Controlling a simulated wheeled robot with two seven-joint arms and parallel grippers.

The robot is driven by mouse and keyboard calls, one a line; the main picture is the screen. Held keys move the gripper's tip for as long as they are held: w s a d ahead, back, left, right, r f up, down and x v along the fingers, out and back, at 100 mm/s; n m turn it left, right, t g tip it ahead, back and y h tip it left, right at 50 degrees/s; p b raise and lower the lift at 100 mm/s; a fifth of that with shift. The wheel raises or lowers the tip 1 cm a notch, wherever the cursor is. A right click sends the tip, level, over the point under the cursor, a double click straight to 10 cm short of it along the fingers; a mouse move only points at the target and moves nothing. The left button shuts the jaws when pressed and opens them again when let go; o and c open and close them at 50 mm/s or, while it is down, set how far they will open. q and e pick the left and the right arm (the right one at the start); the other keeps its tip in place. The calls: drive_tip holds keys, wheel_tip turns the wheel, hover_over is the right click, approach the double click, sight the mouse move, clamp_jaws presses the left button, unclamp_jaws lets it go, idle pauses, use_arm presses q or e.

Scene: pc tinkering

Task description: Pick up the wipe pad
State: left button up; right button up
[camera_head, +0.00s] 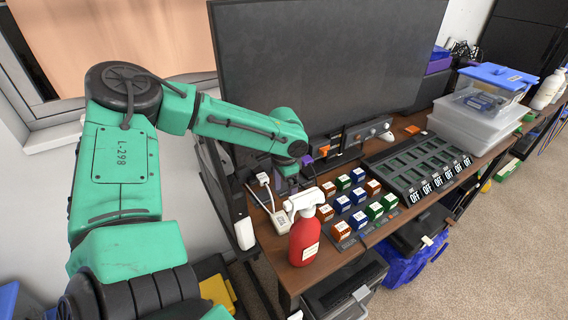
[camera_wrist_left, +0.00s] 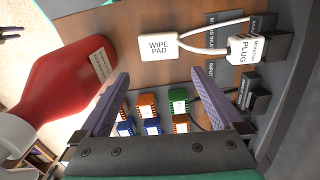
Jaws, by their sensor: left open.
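The wipe pad (camera_wrist_left: 158,46) is a small white labelled block on the brown desk, ahead of my left gripper in the left wrist view. In the head view the wipe pad (camera_head: 281,221) lies near the desk's left edge, beside the red spray bottle. My left gripper (camera_wrist_left: 160,95) is open and empty, its purple fingers spread to either side of the pad's line and apart from it. In the head view my left gripper (camera_head: 299,180) hangs above the desk, partly hidden by its own arm.
A red spray bottle (camera_head: 303,243) stands close to the pad. A white plug (camera_wrist_left: 243,50) with looping cable sits near it. Several coloured cubes (camera_head: 357,195) stand on a dark board. A large monitor (camera_head: 330,65) rises behind, and a slotted tray (camera_head: 415,160) lies right.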

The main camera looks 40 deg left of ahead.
use_arm(q)
hover_over(283, 219)
wheel_tip(283, 219, down, 4)
drive_tip(key=shift+f, duration=0.15)
wheel_tip(283, 219, down, 5)
drive_tip(key=shift+f+p, duration=0.2)
drive_tip(key=shift+p, duration=0.4)
drive_tip(key=shift+f, duration=0.5)
drive_tip(key=c, duration=1)
drive_tip(key=shift+o, duration=0.2)
wheel_tip(283, 219, up, 18)
drive_tip(key=o, duration=0.7)
drive_tip(key=c, duration=0.6)
drive_tip(key=shift+f+b, duration=3.85)
drive_tip(key=shift+f, duration=2.65)
use_arm(e)
wheel_tip(283, 219, down, 6)
drive_tip(key=shift+s+f, duration=0.2)
drive_tip(key=shift+f, duration=0.05)
